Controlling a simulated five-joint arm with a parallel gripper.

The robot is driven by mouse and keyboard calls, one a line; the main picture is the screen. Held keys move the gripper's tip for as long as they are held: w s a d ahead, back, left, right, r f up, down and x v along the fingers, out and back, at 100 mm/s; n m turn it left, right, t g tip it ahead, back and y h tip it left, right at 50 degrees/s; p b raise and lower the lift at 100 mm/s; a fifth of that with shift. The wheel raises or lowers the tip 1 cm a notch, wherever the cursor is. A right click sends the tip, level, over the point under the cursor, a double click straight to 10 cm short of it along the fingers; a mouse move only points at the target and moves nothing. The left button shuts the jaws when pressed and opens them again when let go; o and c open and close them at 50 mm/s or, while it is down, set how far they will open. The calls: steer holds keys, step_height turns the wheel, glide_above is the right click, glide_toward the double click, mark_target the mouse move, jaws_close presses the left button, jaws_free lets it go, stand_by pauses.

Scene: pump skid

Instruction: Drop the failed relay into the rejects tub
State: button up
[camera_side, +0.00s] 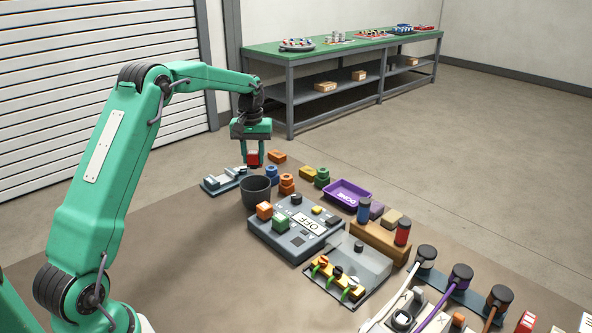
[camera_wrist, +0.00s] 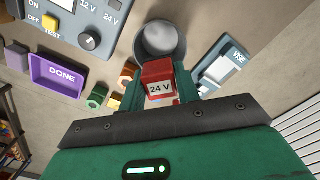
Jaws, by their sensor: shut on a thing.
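My gripper (camera_side: 252,160) is shut on a red relay (camera_side: 253,155). In the wrist view the relay (camera_wrist: 158,82) shows a white "24 V" label between the green fingers. The relay hangs in the air above the work mat, near a round dark grey tub (camera_side: 256,198), which appears to be the rejects tub; no label on it is readable. In the wrist view the tub (camera_wrist: 141,43) shows just beyond the relay, its open mouth partly covered by the relay. The visible part of its inside looks empty.
A vise (camera_side: 222,182) lies left of the tub. A grey test box (camera_side: 290,243) marked OFF stands in front of it, with orange and green blocks on top. A purple DONE tray (camera_side: 346,193) is to the right. Small coloured parts (camera_side: 287,184) sit close behind the tub.

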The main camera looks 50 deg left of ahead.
mark_target(254, 163)
steer(key=shift+f, duration=1.55)
steer(key=o, duration=1)
steer(key=shift+r, duration=0.1)
steer(key=shift+r, duration=1.95)
